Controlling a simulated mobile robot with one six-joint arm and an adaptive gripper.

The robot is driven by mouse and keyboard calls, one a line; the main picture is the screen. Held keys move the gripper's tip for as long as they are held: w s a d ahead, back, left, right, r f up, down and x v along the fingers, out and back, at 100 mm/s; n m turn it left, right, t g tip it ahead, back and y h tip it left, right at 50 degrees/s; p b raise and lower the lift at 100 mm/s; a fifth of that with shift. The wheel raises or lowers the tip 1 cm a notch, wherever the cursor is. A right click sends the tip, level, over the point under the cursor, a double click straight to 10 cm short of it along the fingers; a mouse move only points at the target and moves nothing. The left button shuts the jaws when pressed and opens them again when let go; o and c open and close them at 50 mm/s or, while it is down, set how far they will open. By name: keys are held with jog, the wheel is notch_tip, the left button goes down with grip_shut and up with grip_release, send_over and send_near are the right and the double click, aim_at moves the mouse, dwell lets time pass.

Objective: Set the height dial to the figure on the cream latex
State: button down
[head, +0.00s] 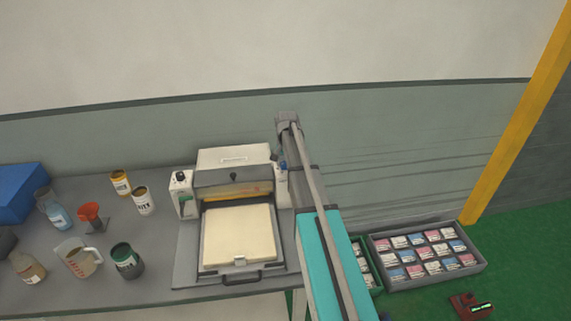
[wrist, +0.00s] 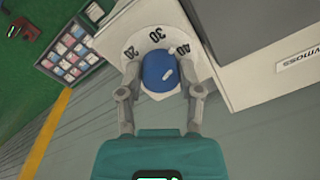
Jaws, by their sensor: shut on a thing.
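In the wrist view my gripper (wrist: 159,75) is shut on the blue dial (wrist: 158,72), one finger on each side of it. The dial sits on a pale scale plate (wrist: 143,42) with black figures 20, 30 and 40 showing. A short white mark on the dial lies right of its middle, on the side of the 40. In the head view the dial (head: 283,165) is a small blue spot on the right side of the white machine (head: 235,158). A cream-coloured tin (head: 143,201) with a partly readable "TEX" label stands on the bench; no figure is legible on it.
A cream slab (head: 238,235) lies in the machine's tray. A yellow tin (head: 120,183), a dark green tin (head: 127,260), a measuring jug (head: 76,257) and a red funnel (head: 90,215) stand left on the bench. A grey crate (head: 425,258) of small packets is on the green floor.

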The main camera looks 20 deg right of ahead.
jog(key=n, duration=0.6)
jog(key=shift+s+n, duration=0.2)
jog(key=shift+n, duration=0.2)
jog(key=shift+c, duration=1.3)
grip_release()
jog(key=shift+w, duration=0.1)
